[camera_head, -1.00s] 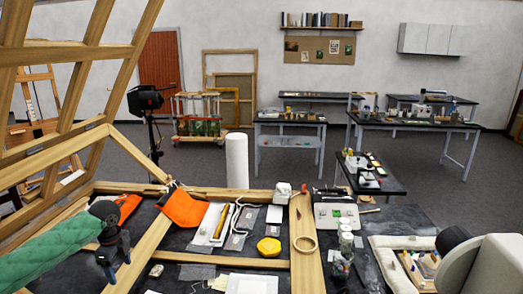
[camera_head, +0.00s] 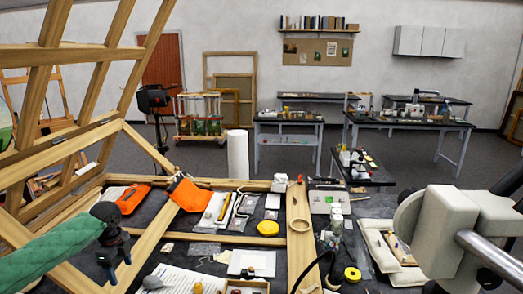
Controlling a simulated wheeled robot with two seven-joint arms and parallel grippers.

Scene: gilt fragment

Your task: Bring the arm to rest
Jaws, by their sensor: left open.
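My left arm, in a green sleeve, comes in from the left. Its dark gripper (camera_head: 117,266) hangs pointing down, fingers apart and empty, over the left part of the wooden-framed worktable (camera_head: 300,236). It is apart from the orange cloth (camera_head: 189,194) and the orange pouch (camera_head: 132,199). My white right arm link (camera_head: 440,235) fills the lower right. The right gripper does not show.
A slanted wooden lattice (camera_head: 75,90) stands close above my left arm. Tools, a yellow disc (camera_head: 268,228), a white board (camera_head: 252,263), a yellow tape roll (camera_head: 352,274) and a padded tray (camera_head: 395,245) crowd the table. A white roll (camera_head: 237,154) stands behind it.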

